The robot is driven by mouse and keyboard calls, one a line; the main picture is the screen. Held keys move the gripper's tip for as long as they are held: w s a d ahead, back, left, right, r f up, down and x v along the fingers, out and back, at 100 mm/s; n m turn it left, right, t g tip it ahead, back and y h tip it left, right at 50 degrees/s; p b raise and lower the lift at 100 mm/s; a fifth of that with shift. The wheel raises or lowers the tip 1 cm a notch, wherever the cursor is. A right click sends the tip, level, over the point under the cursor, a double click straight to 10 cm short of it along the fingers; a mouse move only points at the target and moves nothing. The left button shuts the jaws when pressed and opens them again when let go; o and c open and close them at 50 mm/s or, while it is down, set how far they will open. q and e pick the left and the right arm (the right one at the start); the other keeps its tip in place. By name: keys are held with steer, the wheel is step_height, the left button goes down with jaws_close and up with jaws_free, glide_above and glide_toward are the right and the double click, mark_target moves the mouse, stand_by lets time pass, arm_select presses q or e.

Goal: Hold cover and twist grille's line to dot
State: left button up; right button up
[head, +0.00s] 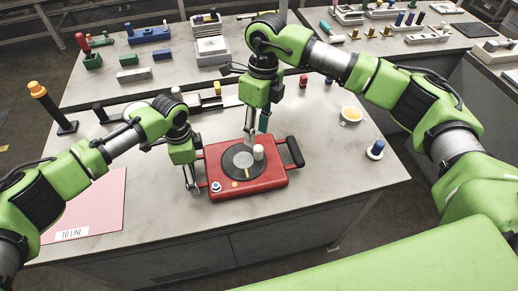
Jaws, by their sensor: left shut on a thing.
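The red cover (272,181) lies on the table with a black handle (295,151) at its right end. A dark round grille (238,160) sits in its top, with a white upright knob (258,152) near the grille's right edge. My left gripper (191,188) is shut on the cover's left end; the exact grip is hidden. My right gripper (256,135) points down just behind the knob, fingers apart and empty.
A pink mat (98,200) labelled "TO LINE" lies at the left. A yellow cup (351,115) and a blue-and-white knob piece (376,149) stand to the right. An orange-topped post (50,105) stands at the left. The table's front strip is clear.

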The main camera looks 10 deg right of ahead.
mark_target(259, 148)
steer(key=shift+t+h, duration=0.4)
steer(key=shift+h, duration=0.1)
steer(key=f, duration=0.3)
steer(key=w+f, duration=0.1)
steer(key=f, duration=0.3)
steer(key=d+f, duration=0.1)
steer(key=f, duration=0.2)
steer(key=shift+w+f, duration=0.2)
steer(key=shift+f, duration=0.2)
jaws_close()
